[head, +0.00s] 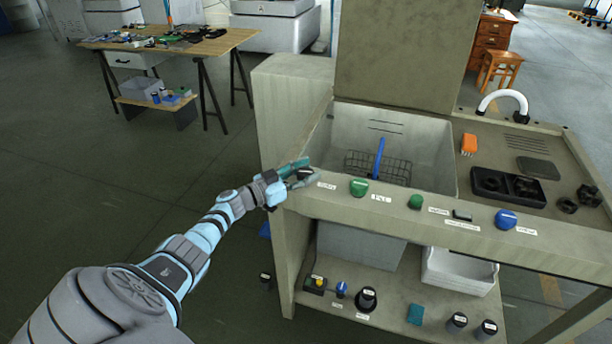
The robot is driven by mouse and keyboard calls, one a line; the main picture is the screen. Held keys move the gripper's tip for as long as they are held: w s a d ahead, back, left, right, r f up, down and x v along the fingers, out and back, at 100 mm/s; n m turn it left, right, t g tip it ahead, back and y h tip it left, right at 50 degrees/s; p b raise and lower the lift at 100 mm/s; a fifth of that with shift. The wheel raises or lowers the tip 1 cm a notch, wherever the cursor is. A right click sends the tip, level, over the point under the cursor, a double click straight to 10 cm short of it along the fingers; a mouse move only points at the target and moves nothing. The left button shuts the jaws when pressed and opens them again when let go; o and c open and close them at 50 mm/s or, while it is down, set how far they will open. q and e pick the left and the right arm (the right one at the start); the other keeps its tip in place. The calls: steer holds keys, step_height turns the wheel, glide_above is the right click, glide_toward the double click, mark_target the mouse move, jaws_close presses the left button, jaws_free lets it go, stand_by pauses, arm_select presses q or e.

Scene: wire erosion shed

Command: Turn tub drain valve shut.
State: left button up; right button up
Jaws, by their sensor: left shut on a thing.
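My left gripper (300,174) is at the left end of the bench's front ledge, its fingers closed around a small dark knob or handle (305,174). The fingers hide most of it, so I cannot tell how it is turned. A label (326,186) sits just right of it, too small to read. Further right along the ledge are a green knob (359,187), a smaller green knob (415,202) and a blue knob (506,219). The grey tub (430,150) behind the ledge holds a wire basket (396,172) with a blue handle. My right gripper is out of view.
A raised lid (400,50) stands behind the tub. The right deck carries an orange item (468,144), a black tray (507,187) and dark nuts. A lower shelf (390,318) holds a white bin (459,272) and several small items. Open floor lies left of the bench.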

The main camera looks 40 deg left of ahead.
arm_select(q)
steer(key=shift+s+f, duration=0.15)
steer(key=shift+f, duration=0.15)
steer(key=o, duration=1.2)
steer(key=shift+a+r, duration=0.1)
steer(key=v, duration=1.2)
steer(key=shift+r, duration=0.1)
